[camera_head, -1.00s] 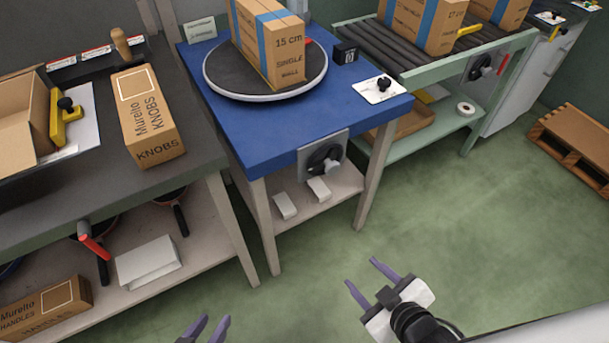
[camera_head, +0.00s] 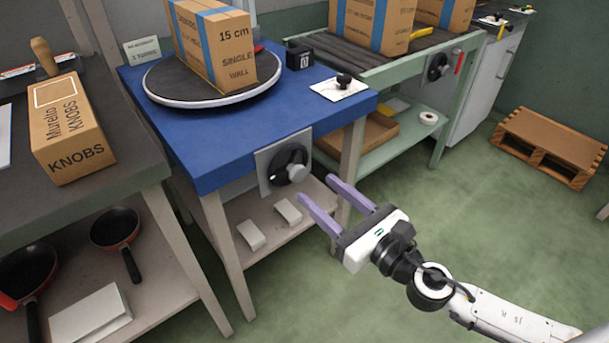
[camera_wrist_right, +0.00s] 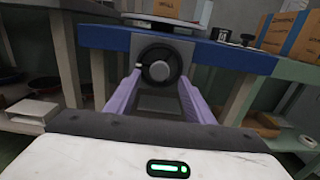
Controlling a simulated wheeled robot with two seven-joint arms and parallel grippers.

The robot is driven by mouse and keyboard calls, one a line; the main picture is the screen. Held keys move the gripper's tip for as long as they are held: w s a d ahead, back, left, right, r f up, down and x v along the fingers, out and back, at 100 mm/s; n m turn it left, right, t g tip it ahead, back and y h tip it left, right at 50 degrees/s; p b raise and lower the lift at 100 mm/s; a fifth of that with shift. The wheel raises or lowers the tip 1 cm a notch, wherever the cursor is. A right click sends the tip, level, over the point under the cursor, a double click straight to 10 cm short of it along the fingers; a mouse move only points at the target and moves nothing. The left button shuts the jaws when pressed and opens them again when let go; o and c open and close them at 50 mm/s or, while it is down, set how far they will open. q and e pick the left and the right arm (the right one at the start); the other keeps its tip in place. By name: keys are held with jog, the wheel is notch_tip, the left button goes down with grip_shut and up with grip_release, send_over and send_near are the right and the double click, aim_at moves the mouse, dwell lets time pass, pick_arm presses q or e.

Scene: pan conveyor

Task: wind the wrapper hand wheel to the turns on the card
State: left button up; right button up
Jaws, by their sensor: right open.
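The wrapper hand wheel (camera_head: 288,164) is a black wheel with a grey knob (camera_head: 296,173), on a grey plate on the front of the blue table (camera_head: 215,160). My right gripper (camera_head: 317,187) is open and empty, just in front of the wheel and slightly below it, apart from it. In the right wrist view the wheel (camera_wrist_right: 159,64) lies between and beyond the two purple fingers (camera_wrist_right: 160,100). A small card (camera_head: 142,50) stands at the table's back left; its text is too small to read surely. My left gripper is out of view.
A carton marked 15 cm (camera_head: 232,50) stands on the round turntable (camera_head: 165,90). A white plate with a black knob (camera_head: 340,87) and a small black counter box (camera_head: 299,55) are on the blue table. A roller conveyor (camera_head: 350,55) stands right.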

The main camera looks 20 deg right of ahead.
aim_at(300, 174)
jog(key=x, duration=0.6)
jog(key=c, duration=1)
